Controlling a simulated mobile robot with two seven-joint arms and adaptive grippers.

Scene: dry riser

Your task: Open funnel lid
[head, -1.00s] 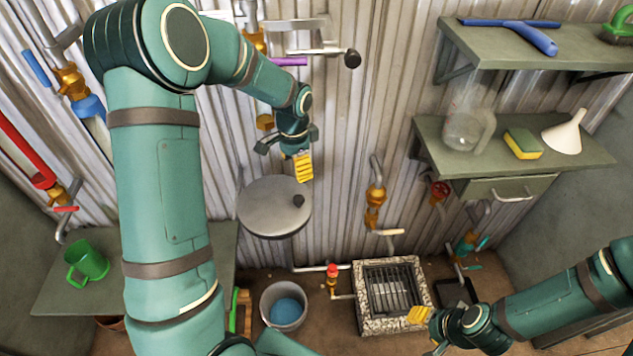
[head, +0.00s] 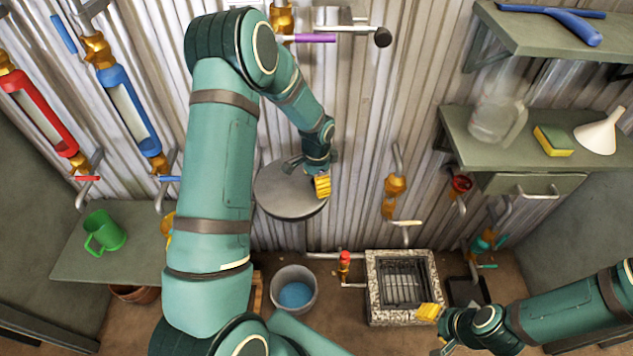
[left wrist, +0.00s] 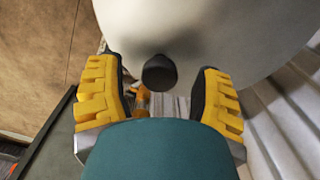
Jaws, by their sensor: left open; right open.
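The funnel lid (head: 278,192) is a round grey metal disc in front of the corrugated wall, in the middle of the head view. My left gripper (head: 308,180) is over its right part, open. The lid's pale surface fills the top of the left wrist view (left wrist: 225,25). Its dark knob (left wrist: 160,73) shows there between the two spread yellow fingers, with visible gaps on both sides. In the head view the gripper hides the knob. My right gripper (head: 432,326) is at lower right, by the floor grate, open and empty.
A purple-handled lever (head: 315,38) is on the wall above. Below the lid stands a grey bucket (head: 305,275) on the floor, right of the bench with a green mug (head: 104,232). Shelves (head: 510,150) are at right. The stone-edged grate (head: 372,315) is at lower right.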

